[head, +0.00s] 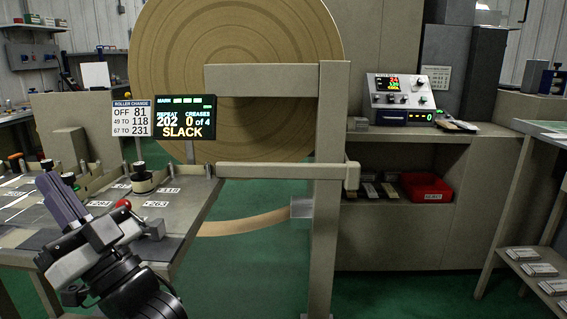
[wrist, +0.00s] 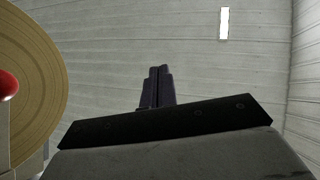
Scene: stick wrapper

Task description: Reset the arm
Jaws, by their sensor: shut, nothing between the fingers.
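My gripper (head: 50,182) is at the lower left of the head view, at the end of my raised arm, in front of the grey work table (head: 190,198). Its two dark fingers point up and to the left. In the wrist view the fingers (wrist: 158,72) are pressed together with nothing between them, against a plain panelled wall. The gripper hides part of the table top behind it.
A large brown roll (head: 180,60) stands behind a beige frame (head: 330,180). A display (head: 187,117) reads SLACK. A brown strip (head: 245,224) hangs below the frame's bar. A control box (head: 400,98) and a red bin (head: 426,187) are at right. Green floor is open at lower right.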

